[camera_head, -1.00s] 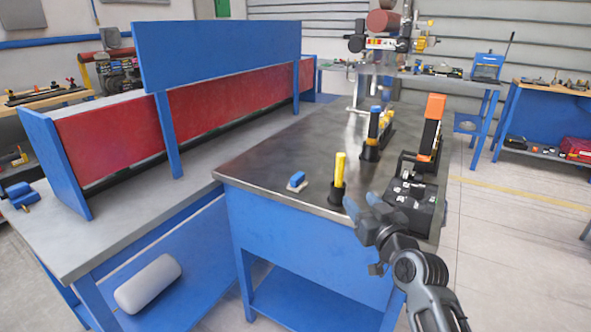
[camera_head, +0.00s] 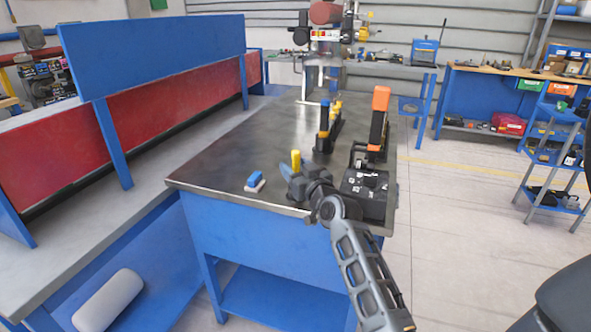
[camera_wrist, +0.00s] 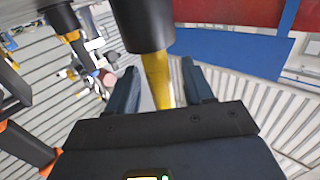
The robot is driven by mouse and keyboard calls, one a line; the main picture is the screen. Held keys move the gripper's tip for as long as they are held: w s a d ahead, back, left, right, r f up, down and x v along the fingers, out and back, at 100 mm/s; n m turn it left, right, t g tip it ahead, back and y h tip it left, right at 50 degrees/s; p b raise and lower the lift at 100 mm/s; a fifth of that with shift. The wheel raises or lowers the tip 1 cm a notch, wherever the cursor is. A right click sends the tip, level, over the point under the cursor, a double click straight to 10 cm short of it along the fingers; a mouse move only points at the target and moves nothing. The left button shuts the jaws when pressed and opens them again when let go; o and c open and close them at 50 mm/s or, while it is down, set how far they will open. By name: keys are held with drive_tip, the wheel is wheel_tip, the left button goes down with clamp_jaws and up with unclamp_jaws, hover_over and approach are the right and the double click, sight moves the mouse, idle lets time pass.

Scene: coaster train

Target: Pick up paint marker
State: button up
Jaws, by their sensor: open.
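A yellow marker (camera_head: 296,159) stands upright near the front of the dark bench top. Its black cup-like holder is hidden behind my gripper in the head view. The wrist view is upside down and shows the yellow marker (camera_wrist: 157,78) rising from the black holder (camera_wrist: 143,24). My gripper (camera_head: 287,174) is at the marker. In the wrist view the dark fingers of my gripper (camera_wrist: 161,88) are open, one on each side of the marker, with a visible gap on both sides.
A blue and white block (camera_head: 255,181) lies left of the marker. A black case (camera_head: 365,195) sits close on the right. Blue-handled (camera_head: 324,122) and orange-handled (camera_head: 380,107) tools stand behind. The bench top (camera_head: 245,140) is clear at back left.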

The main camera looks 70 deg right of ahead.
sight(298, 152)
drive_tip(key=shift+w+d, duration=0.1)
clamp_jaws()
idle(0.4)
drive_tip(key=shift+r, duration=0.6)
drive_tip(key=r, duration=0.3)
drive_tip(key=shift+s+d, duration=0.2)
drive_tip(key=shift+s, duration=0.05)
drive_tip(key=s+d+r+b, duration=0.2)
drive_tip(key=s+d+r, duration=0.4)
drive_tip(key=s, duration=0.3)
drive_tip(key=shift+s+r+b, duration=0.15)
drive_tip(key=shift+r+b, duration=0.2)
drive_tip(key=shift+r, duration=0.05)
